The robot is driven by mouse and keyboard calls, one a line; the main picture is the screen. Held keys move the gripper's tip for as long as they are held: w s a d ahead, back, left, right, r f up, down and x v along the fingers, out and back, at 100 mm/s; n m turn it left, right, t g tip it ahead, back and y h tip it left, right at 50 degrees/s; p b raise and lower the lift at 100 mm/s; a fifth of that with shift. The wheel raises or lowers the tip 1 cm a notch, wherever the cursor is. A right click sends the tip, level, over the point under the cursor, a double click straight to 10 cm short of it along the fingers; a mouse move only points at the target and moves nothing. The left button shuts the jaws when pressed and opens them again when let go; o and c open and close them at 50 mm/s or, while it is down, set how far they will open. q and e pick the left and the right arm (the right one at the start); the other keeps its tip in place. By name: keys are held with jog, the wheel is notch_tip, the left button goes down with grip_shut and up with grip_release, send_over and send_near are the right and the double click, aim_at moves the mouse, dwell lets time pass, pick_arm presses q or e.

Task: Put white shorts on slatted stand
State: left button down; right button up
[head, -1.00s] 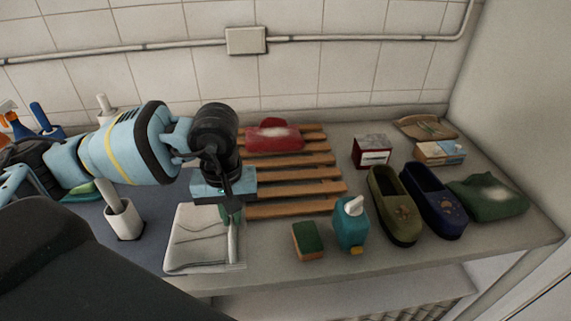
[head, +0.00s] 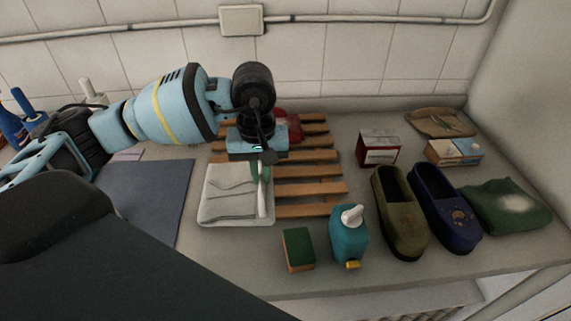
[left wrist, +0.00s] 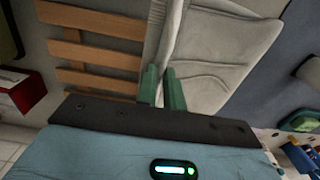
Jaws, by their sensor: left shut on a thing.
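The folded white shorts (head: 232,197) hang from my left gripper (head: 262,175), which is shut on their right edge. In the left wrist view, the green fingertips (left wrist: 163,88) pinch the edge of the shorts (left wrist: 215,55). The slatted stand (head: 310,188) is wooden and lies flat on the counter. The shorts are over or in front of its left end; I cannot tell whether they touch it. In the left wrist view, slats (left wrist: 95,50) show beside the shorts. A red cloth (head: 292,127) is on the stand's far part, partly hidden by my left wrist. My right gripper is not in view.
A sponge (head: 298,250) and a teal pump bottle (head: 349,237) stand in front of the stand. To the right are a red and white box (head: 378,148), a green shoe (head: 399,212), a blue shoe (head: 445,208) and a green cloth (head: 507,206). A grey mat (head: 150,195) lies left.

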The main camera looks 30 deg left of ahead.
pick_arm(q)
jog(key=w, duration=0.2)
jog(key=w+f+b, duration=0.1)
jog(key=w, duration=0.2)
jog(key=w+d+b, duration=0.1)
jog(key=w, duration=0.1)
jog(key=shift+w+f, duration=0.15)
jog(key=shift+w, duration=0.25)
jog(key=shift+w+f+b, duration=0.15)
jog(key=shift+f+b, duration=0.65)
jog(key=shift+f, duration=0.9)
jog(key=shift+r, duration=0.15)
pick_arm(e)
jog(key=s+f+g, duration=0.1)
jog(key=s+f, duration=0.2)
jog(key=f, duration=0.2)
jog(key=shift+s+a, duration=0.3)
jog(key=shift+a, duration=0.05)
pick_arm(q)
jog(key=c, duration=1.9)
grip_release()
jog(key=shift+f, duration=0.2)
jog(key=shift+c, duration=0.2)
jog(key=o, duration=0.4)
jog(key=shift+r, duration=0.1)
